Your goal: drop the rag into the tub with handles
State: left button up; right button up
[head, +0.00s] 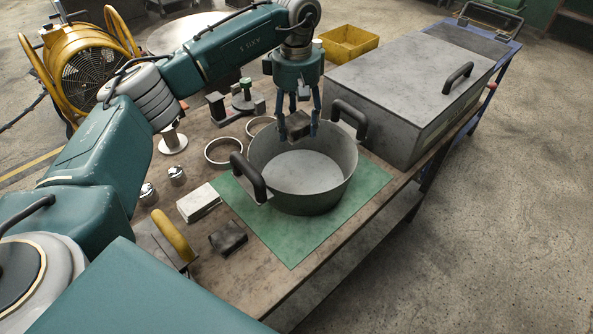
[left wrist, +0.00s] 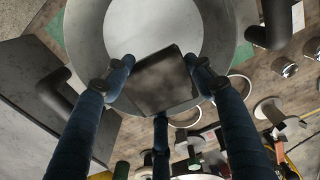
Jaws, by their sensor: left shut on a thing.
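The tub with handles (head: 318,183) is a round grey metal pan with two dark handles, standing on a green mat (head: 292,246). My left gripper (head: 298,130) hangs over the tub, toward its far side, with fingers pointing down. It is shut on a small dark grey folded rag (head: 299,118). In the left wrist view the rag (left wrist: 163,83) sits between the blue fingers, with the tub's pale floor (left wrist: 150,28) behind it. The rag appears to be about rim height; the exact gap is hard to tell. My right gripper is not in view.
A large grey box (head: 400,85) stands right of the tub. A yellow bin (head: 346,43) is behind. Metal rings (head: 223,150), a pale block (head: 198,202), a dark block (head: 228,237) and a yellow-handled tool (head: 172,235) lie left of the tub.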

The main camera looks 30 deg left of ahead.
pick_arm(q)
jog(key=o, duration=1.2)
jog(key=shift+o, duration=0.2)
notch_tip(320, 180, up, 12)
jog(key=shift+f, duration=0.1)
